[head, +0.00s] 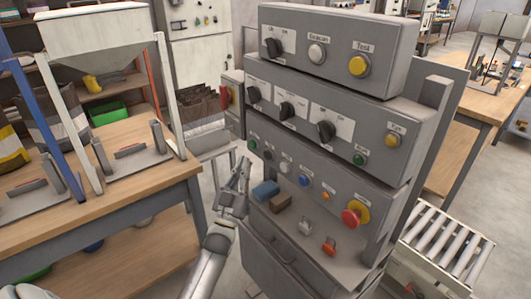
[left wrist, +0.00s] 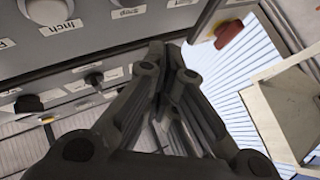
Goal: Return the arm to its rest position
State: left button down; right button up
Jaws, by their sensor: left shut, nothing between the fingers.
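My left arm (head: 208,262) reaches up from the bottom of the head view. My left gripper (head: 243,166) is shut and empty at the left side of the grey control panel (head: 340,165), just left of its lower buttons. In the left wrist view the shut fingers (left wrist: 167,58) fill the middle, with panel knobs and labels at upper left, one reading "Inch". I cannot tell whether the fingers touch the panel. My right gripper is not in view.
A red switch (head: 227,97) sticks out at the panel's left side. A wooden workbench (head: 110,205) stands left, a roller conveyor (head: 445,240) right. A floor gap separates bench and panel.

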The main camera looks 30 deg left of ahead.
pick_arm(q)
jog(key=shift+s+a, duration=0.2)
jog(key=shift+s, duration=0.3)
jog(key=shift+s+a, duration=0.2)
jog(key=shift+s, duration=0.25)
